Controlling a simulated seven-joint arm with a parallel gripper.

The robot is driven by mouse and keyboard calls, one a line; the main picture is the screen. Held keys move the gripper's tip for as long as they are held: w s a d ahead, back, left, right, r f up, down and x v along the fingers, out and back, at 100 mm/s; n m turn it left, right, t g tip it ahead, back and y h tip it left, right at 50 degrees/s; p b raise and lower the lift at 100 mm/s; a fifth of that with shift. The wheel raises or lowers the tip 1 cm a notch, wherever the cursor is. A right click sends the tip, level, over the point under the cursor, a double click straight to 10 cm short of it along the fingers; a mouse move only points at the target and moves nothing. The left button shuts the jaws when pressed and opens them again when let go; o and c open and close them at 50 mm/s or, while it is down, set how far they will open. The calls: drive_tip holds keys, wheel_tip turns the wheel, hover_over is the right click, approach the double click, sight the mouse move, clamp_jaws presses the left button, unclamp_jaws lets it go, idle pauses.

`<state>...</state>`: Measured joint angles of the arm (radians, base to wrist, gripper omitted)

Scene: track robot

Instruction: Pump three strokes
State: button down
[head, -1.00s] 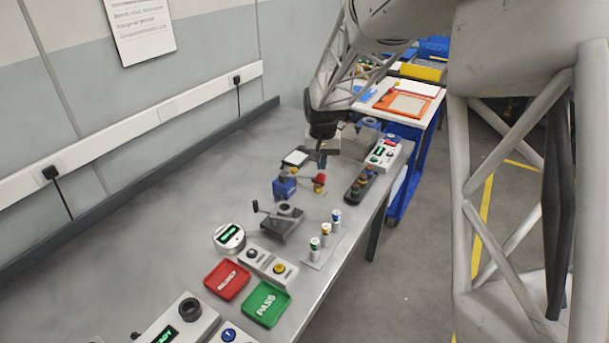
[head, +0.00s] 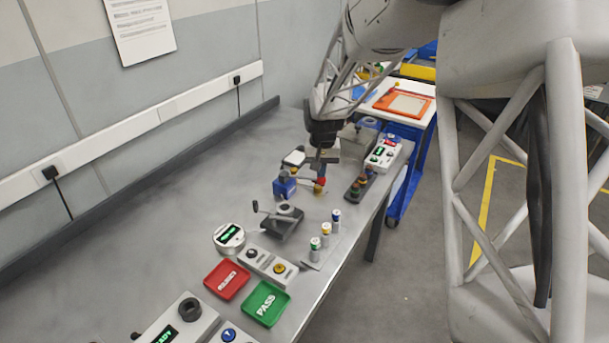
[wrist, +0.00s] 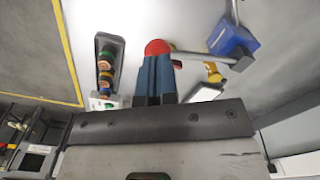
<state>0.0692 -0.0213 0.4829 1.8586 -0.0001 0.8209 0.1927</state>
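The pump has a blue block (head: 285,186) with a grey lever that ends in a red ball knob (head: 321,181). In the wrist view the blue block (wrist: 232,38) is at upper right and the lever (wrist: 203,56) runs left to the red knob (wrist: 157,47). A brass part (wrist: 213,72) sits below the lever. My gripper (wrist: 156,62) has its two blue fingers side by side, with no clear gap. The fingertips are right at the knob, which shows just past them. In the head view my gripper (head: 321,172) is directly above the knob. Whether they touch is unclear.
A dark tray with several coloured pieces (head: 358,187) lies close by on the right. A grey clamp-like device (head: 283,222), capped vials (head: 325,235) and red (head: 227,279) and green (head: 265,304) trays are nearer. The left of the bench is clear.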

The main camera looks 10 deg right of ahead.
sight(321, 182)
drive_tip(key=shift+f, duration=2.5)
drive_tip(key=shift+r, duration=5.55)
